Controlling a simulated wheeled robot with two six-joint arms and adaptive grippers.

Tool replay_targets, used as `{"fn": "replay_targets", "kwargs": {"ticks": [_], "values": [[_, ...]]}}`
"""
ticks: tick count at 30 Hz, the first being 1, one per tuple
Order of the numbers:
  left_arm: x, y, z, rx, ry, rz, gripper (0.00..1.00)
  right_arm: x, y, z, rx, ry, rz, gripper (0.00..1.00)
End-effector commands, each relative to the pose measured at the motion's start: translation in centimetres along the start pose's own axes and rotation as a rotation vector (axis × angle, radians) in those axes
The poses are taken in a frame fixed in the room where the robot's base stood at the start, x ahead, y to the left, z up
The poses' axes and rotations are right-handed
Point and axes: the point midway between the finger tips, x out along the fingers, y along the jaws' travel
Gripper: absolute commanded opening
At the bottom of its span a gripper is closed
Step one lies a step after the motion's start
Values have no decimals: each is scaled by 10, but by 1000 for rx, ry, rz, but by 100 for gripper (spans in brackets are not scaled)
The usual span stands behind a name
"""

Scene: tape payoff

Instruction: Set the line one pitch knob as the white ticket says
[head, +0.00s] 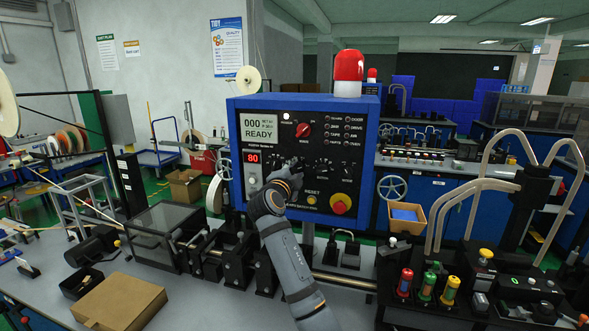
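A blue-framed control panel (364,201) stands at the middle of the head view. A row of black knobs with tiny labels runs across it, including one knob (322,170) right of my gripper. I cannot read which knob is line one pitch. My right gripper (293,165) is up against the panel at the left part of this row, and its wrist hides what is behind it. I cannot tell whether its fingers are open or shut, or whether they touch a knob. I cannot make out a white ticket for certain. My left gripper is not in view.
The panel also has a READY display (259,128), a red 80 readout (252,157), a red selector (303,130) and a red stop button (340,205). A red beacon (348,66) tops it. A cardboard box (120,301) and black tape fixtures (210,262) occupy the bench below.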

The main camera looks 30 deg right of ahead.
Motion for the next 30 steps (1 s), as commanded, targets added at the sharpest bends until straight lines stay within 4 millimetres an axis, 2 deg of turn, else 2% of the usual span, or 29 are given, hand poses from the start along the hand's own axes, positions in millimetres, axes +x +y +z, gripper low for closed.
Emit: {"fn": "replay_targets", "kwargs": {"ticks": [3,4,11,23,30], "values": [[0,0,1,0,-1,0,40,0,0,0,0,0,0,34],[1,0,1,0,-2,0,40,0,0,0,0,0,0,31],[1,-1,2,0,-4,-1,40,0,0,0,0,0,0,0],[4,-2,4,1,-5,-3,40,0,2,1,-23,-1,0,0],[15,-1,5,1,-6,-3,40,-1,4,2,-143,-2,0,0]]}}
